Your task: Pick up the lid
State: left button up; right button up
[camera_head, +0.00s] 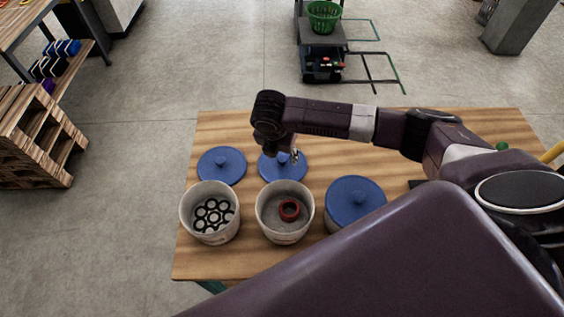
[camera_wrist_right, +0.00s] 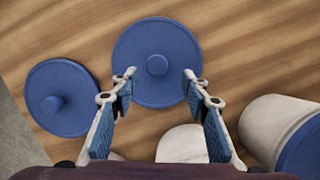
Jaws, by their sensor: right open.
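Three round blue lids with knobs show in the head view. The left lid (camera_head: 221,165) lies flat on the wooden table (camera_head: 330,130). The middle lid (camera_head: 296,172) also lies on the table, partly hidden by my right gripper (camera_head: 290,156). The right lid (camera_head: 356,200) sits on a container. In the right wrist view, my open gripper (camera_wrist_right: 158,76) is above the middle lid (camera_wrist_right: 150,40), with the knob centred ahead of its fingertips. The fingers hold nothing. The left lid (camera_wrist_right: 62,97) is beside it. My left gripper is not in view.
A white bucket (camera_head: 187,215) with several black rings stands at the table's front left. Another bucket (camera_head: 262,222) beside it holds a red ring. My right arm reaches over the table's right side. The table's back left is clear.

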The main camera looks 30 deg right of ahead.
aim_at(282, 159)
jog(key=shift+w+p+x, duration=0.15)
jog(key=shift+p+x, duration=0.1)
jog(key=shift+x, duration=0.9)
jog(key=shift+w+p+x, duration=0.2)
jog(key=shift+p+x, duration=0.05)
jog(key=shift+x, duration=0.95)
jog(key=shift+r, duration=0.1)
jog(key=c, duration=1)
